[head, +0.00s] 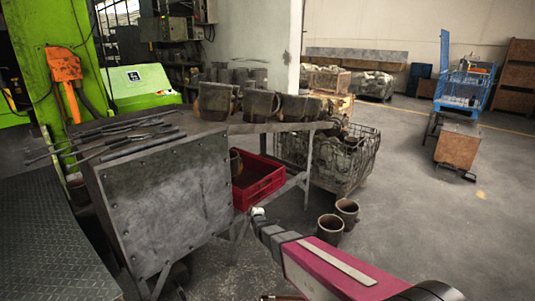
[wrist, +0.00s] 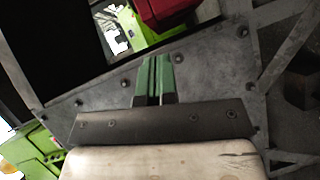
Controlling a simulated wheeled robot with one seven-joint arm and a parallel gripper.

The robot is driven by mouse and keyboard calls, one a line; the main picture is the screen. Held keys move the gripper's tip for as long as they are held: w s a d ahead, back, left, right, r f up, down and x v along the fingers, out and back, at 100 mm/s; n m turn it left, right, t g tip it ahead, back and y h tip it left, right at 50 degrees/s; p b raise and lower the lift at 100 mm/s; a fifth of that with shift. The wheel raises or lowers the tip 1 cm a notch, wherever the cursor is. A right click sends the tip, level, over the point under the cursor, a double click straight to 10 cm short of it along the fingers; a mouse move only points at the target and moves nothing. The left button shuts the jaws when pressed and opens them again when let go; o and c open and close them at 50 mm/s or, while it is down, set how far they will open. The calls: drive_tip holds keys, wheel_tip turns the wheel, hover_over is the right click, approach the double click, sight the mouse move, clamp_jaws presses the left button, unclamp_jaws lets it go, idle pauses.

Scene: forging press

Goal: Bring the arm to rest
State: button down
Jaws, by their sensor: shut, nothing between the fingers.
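My arm (head: 335,272) comes in from the lower right of the head view, a magenta link with a dark section and a pale end in front of the steel-sided bench. I cannot make out the fingers in that view. In the wrist view my gripper (wrist: 155,65) shows two green fingers side by side, closed together with nothing between them. Behind them is a grey bolted metal panel (wrist: 205,70). I cannot tell the exact gap between the fingertips and the panel.
The bench (head: 165,205) carries long tongs (head: 140,140). A red crate (head: 258,180) sits beside it, with a wire basket (head: 345,160) of parts behind. Two dark cylindrical pieces (head: 330,228) stand on the floor close to my arm. The floor to the right (head: 440,215) is clear.

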drive_tip(key=s+d+r+m+g+h, duration=0.2)
drive_tip(key=s+d+m+g, duration=0.5)
drive_tip(key=d, duration=0.8)
drive_tip(key=s+d+r+m+g+h, duration=0.3)
drive_tip(key=s+d+m+g, duration=0.4)
drive_tip(key=s+d+m, duration=0.6)
drive_tip(key=s+d, duration=0.3)
drive_tip(key=s, duration=0.2)
drive_tip(key=shift+r+g+h, duration=0.25)
drive_tip(key=shift+g+h, duration=0.05)
